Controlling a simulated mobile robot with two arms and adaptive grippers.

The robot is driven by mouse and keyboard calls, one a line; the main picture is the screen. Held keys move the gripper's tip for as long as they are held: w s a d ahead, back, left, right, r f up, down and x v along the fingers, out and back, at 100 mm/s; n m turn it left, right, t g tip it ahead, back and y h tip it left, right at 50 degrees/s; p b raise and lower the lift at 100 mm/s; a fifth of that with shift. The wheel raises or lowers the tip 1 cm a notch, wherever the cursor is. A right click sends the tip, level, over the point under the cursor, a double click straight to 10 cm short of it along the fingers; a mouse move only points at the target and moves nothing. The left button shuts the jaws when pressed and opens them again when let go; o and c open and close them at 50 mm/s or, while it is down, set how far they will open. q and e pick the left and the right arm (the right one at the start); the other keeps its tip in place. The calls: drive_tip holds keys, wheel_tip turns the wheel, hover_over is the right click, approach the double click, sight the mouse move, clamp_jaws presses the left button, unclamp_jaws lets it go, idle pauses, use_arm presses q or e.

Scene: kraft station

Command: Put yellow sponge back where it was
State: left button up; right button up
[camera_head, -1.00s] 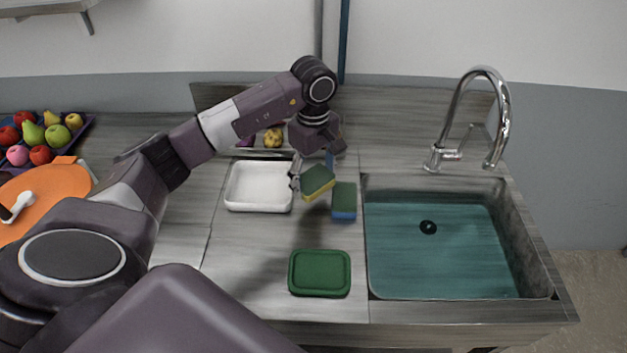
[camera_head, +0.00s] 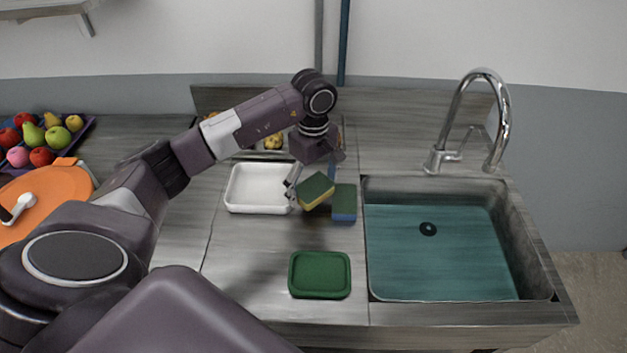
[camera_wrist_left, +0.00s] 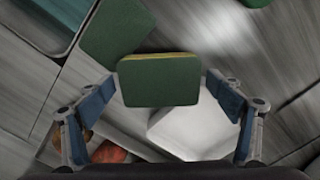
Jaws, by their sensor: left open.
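The yellow sponge (camera_head: 316,191), with a green top and a yellow side, sits tilted between the white tray and a blue sponge (camera_head: 344,202). My left gripper (camera_head: 312,182) is around it, pointing down. In the left wrist view the yellow sponge (camera_wrist_left: 160,82) lies between the open fingers, with a gap on each side. The blue sponge's green top (camera_wrist_left: 116,30) shows just beyond it. Whether the yellow sponge rests on the counter is unclear. My right gripper is out of view.
The sink (camera_head: 440,250) with a tall faucet (camera_head: 504,110) is to the right. Fruit and an orange board (camera_head: 50,200) are at far left.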

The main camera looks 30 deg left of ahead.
sight(314, 185)
use_arm(q)
drive_tip(key=shift+r+p, duration=0.3)
drive_tip(key=shift+r, duration=0.05)
wheel_tip(314, 185, up, 4)
drive_tip(key=shift+w+r+b, duration=0.15)
drive_tip(key=shift+b, duration=1.05)
wheel_tip(314, 185, up, 7)
drive_tip(key=b, duration=0.1)
drive_tip(key=shift+r, duration=0.2)
